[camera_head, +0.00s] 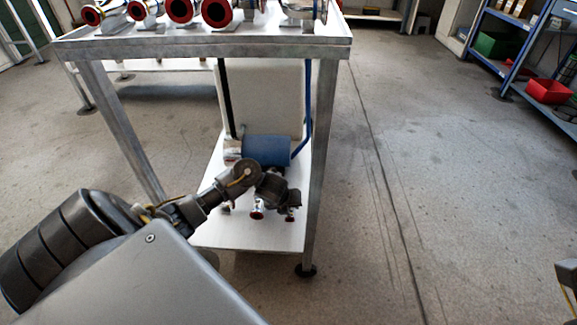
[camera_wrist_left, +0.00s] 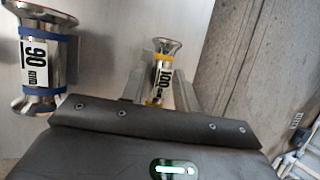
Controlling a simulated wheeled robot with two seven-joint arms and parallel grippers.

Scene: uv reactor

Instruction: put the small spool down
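A small spool (camera_wrist_left: 163,76) of shiny metal, with yellow bands and a label reading 100, sits between the fingers of my left gripper (camera_wrist_left: 160,82) in the left wrist view. The fingers lie close along both its sides and look shut on it. In the head view the left gripper (camera_head: 273,188) is low over the white lower shelf (camera_head: 225,237) of the metal table. Two small metal ends (camera_head: 257,212) show just below it. Whether the held spool touches the shelf is hard to tell.
Another metal spool (camera_wrist_left: 40,62), with blue bands and a 90 label, stands left of the gripper. A blue cylinder (camera_head: 266,150) and a pale box (camera_head: 262,95) are behind it. Table legs (camera_head: 321,160) flank the shelf. Several red-mouthed spools (camera_head: 181,10) lie on the tabletop.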

